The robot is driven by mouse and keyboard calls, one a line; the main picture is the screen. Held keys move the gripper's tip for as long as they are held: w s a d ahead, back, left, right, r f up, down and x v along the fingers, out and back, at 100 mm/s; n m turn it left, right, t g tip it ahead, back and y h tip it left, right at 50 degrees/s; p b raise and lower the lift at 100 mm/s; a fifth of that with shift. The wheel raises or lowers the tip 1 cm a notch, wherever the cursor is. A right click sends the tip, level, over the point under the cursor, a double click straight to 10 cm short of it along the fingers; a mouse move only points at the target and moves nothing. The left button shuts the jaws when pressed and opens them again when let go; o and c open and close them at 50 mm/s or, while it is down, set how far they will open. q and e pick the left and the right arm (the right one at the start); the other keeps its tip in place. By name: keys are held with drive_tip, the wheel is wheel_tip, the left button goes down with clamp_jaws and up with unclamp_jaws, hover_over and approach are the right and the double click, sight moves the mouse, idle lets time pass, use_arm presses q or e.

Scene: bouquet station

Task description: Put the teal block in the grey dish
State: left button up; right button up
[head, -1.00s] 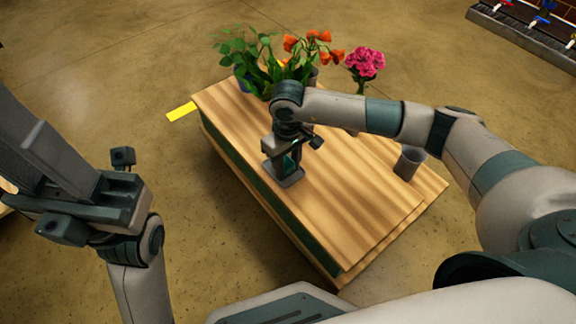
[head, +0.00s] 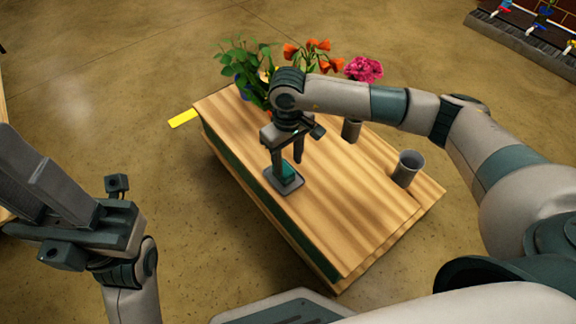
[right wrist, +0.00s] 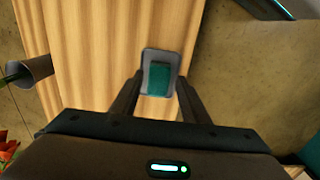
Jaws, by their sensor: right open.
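The teal block (head: 288,168) stands in the small grey dish (head: 291,186) near the left long edge of the wooden table. In the right wrist view the teal block (right wrist: 160,80) lies within the rim of the grey dish (right wrist: 149,54). My right gripper (head: 287,159) is open above the block, its fingers apart on either side; in the right wrist view its fingertips (right wrist: 160,76) frame the dish. My left gripper (head: 45,180) is off the table at the left, and its jaw gap cannot be made out.
A grey cup (head: 408,168) stands on the right of the wooden table (head: 350,230). Another grey cup (head: 352,131) stands behind my right arm. Orange flowers (head: 308,52) and pink flowers (head: 364,69) stand at the far end. The near tabletop is clear.

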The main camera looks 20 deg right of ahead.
sight(288, 173)
wheel_tip(288, 173, up, 6)
drive_tip(key=shift+f+p, duration=0.2)
drive_tip(key=shift+p, duration=0.45)
